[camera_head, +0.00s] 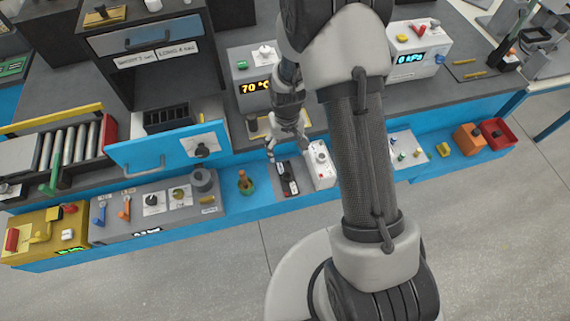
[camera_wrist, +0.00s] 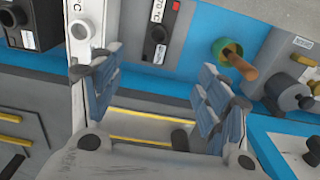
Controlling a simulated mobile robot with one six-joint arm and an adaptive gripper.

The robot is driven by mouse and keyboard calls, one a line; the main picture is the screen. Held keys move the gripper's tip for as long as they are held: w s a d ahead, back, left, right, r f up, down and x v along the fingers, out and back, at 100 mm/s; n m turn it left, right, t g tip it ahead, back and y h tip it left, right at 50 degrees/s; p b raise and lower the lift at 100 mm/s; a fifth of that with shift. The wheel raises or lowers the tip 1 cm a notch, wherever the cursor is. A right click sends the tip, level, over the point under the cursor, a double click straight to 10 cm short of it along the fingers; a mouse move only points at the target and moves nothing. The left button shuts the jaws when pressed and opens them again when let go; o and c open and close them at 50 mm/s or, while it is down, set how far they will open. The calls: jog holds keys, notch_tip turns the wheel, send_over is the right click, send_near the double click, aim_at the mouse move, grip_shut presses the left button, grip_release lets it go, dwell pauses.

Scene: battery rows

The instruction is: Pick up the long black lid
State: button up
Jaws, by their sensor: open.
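I cannot single out a long black lid with certainty. A black ribbed piece (camera_head: 168,116) lies in the open blue-fronted drawer, below labels reading SHORT and LONG; its full shape is unclear. My gripper (camera_head: 285,145) hangs in front of the white 70 °C unit, to the right of that drawer. In the wrist view my gripper (camera_wrist: 156,82) is open and empty, its blue-grey fingers wide apart. Beyond and between them lie a grey surface with yellow bars (camera_wrist: 145,140) and a small black cylinder (camera_wrist: 180,138), partly hidden by the gripper.
A green pot with an orange handle (camera_head: 246,184) and a white box with a red button (camera_head: 319,165) stand near the front edge. Roller track (camera_head: 70,145) is at the left. A white kPa unit (camera_head: 418,50) is at the back right. My arm hides the middle.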

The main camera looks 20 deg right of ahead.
jog(key=b, duration=0.3)
send_over(287, 178)
jog(key=f, duration=1.2)
jog(key=shift+w+a+f, duration=0.1)
jog(key=shift+w+f, duration=0.1)
jog(key=shift+s+f+b, duration=0.1)
jog(key=shift+f+b, duration=0.8)
jog(key=shift+f, duration=1.75)
jog(key=shift+c, duration=0.4)
jog(key=c, duration=1.1)
